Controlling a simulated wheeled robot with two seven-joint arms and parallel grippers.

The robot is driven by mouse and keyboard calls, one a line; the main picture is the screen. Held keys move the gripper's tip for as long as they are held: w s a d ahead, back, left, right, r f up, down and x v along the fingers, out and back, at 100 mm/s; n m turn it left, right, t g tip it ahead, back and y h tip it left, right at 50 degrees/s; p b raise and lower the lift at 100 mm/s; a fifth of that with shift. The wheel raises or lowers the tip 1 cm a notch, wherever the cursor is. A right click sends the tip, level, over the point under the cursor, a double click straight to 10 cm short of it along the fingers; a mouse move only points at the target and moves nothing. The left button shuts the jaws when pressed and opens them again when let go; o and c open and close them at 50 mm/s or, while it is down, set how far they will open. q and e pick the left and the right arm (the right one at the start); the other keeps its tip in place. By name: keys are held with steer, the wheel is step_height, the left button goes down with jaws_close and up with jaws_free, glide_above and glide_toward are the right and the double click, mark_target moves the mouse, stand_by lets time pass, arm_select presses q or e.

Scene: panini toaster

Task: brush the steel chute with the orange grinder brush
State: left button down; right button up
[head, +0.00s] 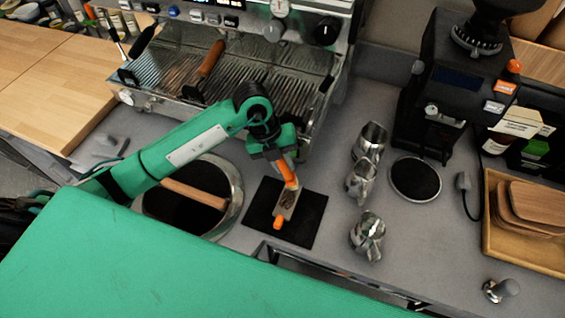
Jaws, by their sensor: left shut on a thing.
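My left gripper (276,152) comes in from the left and points down over the black mat (312,222). It is shut on the orange brush (289,172), which hangs down from the jaws. Below it on the mat is the small steel chute (288,202), with a dark patch on its surface and an orange piece at its lower end. The brush's lower end meets or overlaps the chute in the picture; I cannot tell whether they touch. My right gripper is out of the picture.
An espresso machine (210,65) stands behind the mat. A round knock bin (236,192) with a wooden bar is on the left. Several steel jugs (360,180) stand on the right, with a black grinder (440,90) behind.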

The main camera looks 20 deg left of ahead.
arm_select(q)
steer(key=s, duration=0.3)
steer(key=shift+s+a, duration=0.1)
steer(key=shift+s, duration=0.25)
stand_by(0.7)
steer(key=shift+f+b, duration=0.4)
steer(key=shift+f, duration=0.25)
stand_by(1.1)
steer(key=shift+s, duration=0.15)
stand_by(0.4)
steer(key=shift+s, duration=0.5)
